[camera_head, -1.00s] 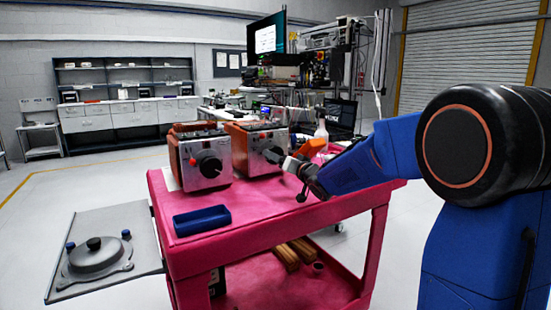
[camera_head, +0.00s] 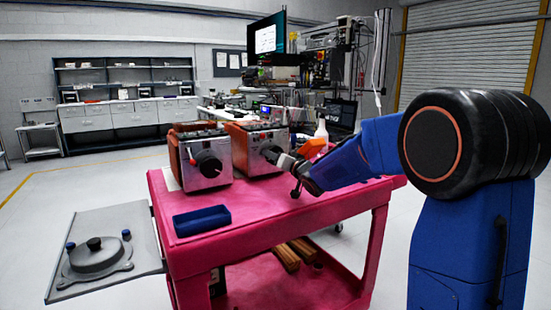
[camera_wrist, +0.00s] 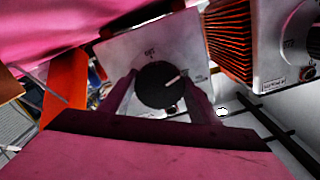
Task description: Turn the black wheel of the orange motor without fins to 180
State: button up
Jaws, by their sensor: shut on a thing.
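The orange motor without fins (camera_head: 259,160) stands on the pink cart, the right one of two, with a silver front plate. In the wrist view its front plate (camera_wrist: 191,56) fills the middle, with small markings above the wheel. Its black wheel (camera_wrist: 158,92) bears a white line pointing right and slightly up. My gripper (camera_wrist: 160,98) is shut on the wheel, one finger on each side. In the head view my gripper (camera_head: 285,161) is at the motor's front and hides part of the wheel.
The finned orange motor (camera_head: 204,155) stands close on the left, and at the upper right in the wrist view (camera_wrist: 262,42). A blue tray (camera_head: 202,220) lies at the front of the pink cart (camera_head: 265,213). An orange object (camera_head: 312,147) and white bottle (camera_head: 322,131) are behind my arm.

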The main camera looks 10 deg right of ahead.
jog(key=n, duration=0.3)
jog(key=shift+n, duration=0.4)
jog(key=n, duration=0.3)
jog(key=shift+d+n, duration=0.1)
jog(key=shift+n, duration=0.2)
jog(key=n, duration=0.3)
jog(key=shift+n, duration=0.3)
jog(key=shift+d+n, duration=0.1)
jog(key=shift+n, duration=1.5)
jog(key=o, duration=1.1)
jog(key=shift+c, duration=0.2)
